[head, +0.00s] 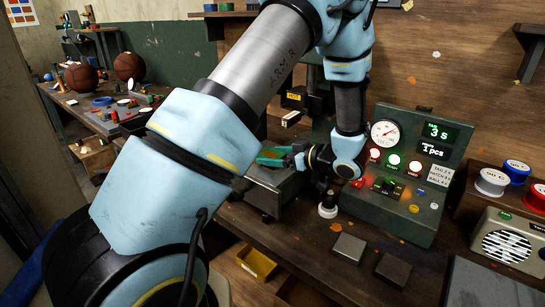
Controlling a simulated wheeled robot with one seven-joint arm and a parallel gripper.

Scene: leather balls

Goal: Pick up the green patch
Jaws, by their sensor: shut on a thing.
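My gripper (287,154) is at the picture's centre, in front of the wooden wall and left of the green control panel. It is shut on the green patch (268,158), which sticks out to the left of the fingers as a small flat green piece. The patch is just above a dark grey metal block (274,183) on the workbench. I cannot tell whether it touches the block. Part of the patch and the fingertips are small and partly hidden.
A control panel (444,150) with a gauge, lights and displays stands right of my gripper. Two flat metal plates (348,247) lie in front. Spools (490,182) and a radio (507,238) are at the right. Two leather balls (82,78) sit on the left bench.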

